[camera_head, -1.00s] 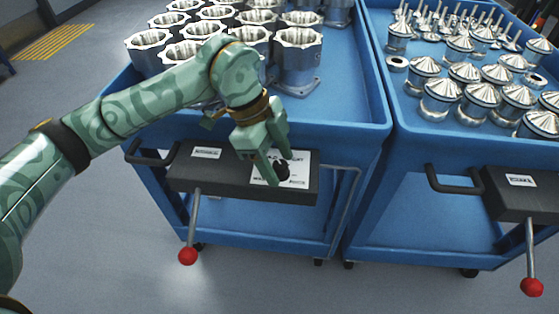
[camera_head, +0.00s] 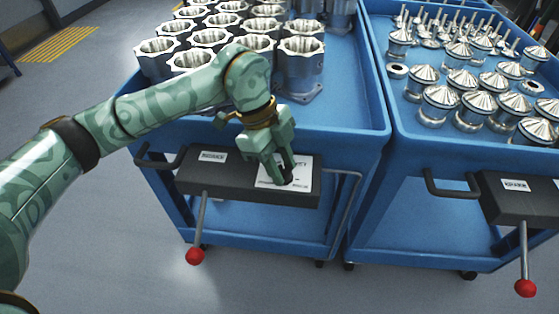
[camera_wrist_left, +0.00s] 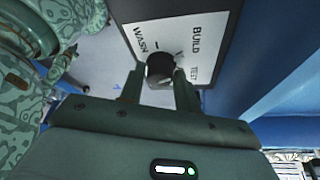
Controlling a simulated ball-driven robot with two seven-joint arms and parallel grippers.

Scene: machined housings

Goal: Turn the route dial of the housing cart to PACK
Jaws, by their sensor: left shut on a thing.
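The housing cart (camera_head: 343,131) is blue and carries silver housings (camera_head: 300,62). On its front is a dark box with a white dial plate (camera_head: 303,167). The black round route dial (camera_wrist_left: 160,68) shows in the left wrist view, on the plate with the words WASH, BUILD and TEST. No PACK label is readable, and I cannot tell where the dial points. My left gripper (camera_head: 282,180) reaches down to the plate and is shut on the dial, one finger on each side; it also shows in the left wrist view (camera_wrist_left: 158,82). My right gripper is out of view.
A lever with a red knob (camera_head: 195,256) hangs from the box, beside a black handle (camera_head: 158,160). A second blue cart (camera_head: 420,149) with silver cone-topped parts (camera_head: 439,102) stands close on the right. Open grey floor lies in front.

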